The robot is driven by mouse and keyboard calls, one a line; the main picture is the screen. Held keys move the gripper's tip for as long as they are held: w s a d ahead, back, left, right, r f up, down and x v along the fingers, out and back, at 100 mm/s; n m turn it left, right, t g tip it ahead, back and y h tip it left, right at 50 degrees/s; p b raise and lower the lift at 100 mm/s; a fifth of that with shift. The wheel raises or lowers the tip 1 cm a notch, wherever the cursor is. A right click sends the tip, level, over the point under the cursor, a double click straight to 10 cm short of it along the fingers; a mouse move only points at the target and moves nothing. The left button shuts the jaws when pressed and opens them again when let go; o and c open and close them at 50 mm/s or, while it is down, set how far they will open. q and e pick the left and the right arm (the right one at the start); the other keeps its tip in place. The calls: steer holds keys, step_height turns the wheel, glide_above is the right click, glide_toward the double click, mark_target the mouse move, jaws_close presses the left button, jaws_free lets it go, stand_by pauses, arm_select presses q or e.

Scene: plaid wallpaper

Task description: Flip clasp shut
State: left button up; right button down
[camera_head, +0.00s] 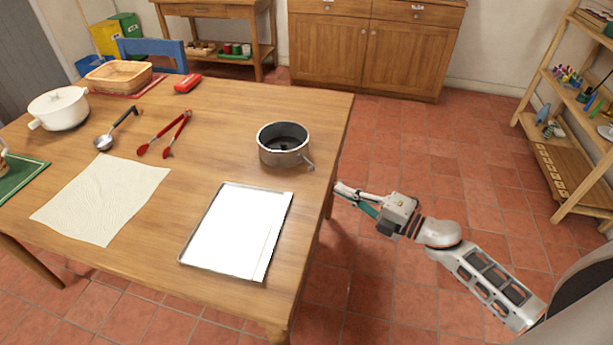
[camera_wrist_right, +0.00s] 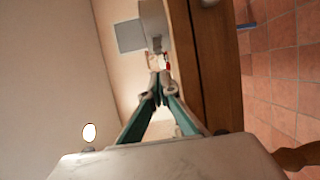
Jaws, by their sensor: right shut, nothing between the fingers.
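A round grey metal pan (camera_head: 283,145) with a dark inside stands near the right edge of the wooden table. A small metal clasp (camera_head: 309,164) sticks out from its lower right side, away from the wall of the pan. My right gripper (camera_head: 340,189) is shut and empty, just off the table's right edge, to the lower right of the clasp and apart from it. Its fingertips (camera_wrist_right: 158,88) also meet in the right wrist view, where I cannot make out the clasp. My left gripper is not in view.
A white-surfaced baking tray (camera_head: 235,232) lies in front of the pan on the table (camera_head: 318,115). Red tongs (camera_head: 165,134), a ladle (camera_head: 115,130), a cloth (camera_head: 100,200) and a white pot (camera_head: 60,108) are farther left.

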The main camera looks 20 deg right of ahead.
mark_target(312, 185)
steer(key=x, duration=0.8)
steer(key=shift+w+a, duration=0.1)
steer(key=shift+w, duration=0.1)
steer(key=shift+w+a, duration=0.35)
steer(key=shift+w, duration=0.2)
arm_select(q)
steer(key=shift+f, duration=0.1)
arm_select(e)
steer(key=shift+w, duration=0.1)
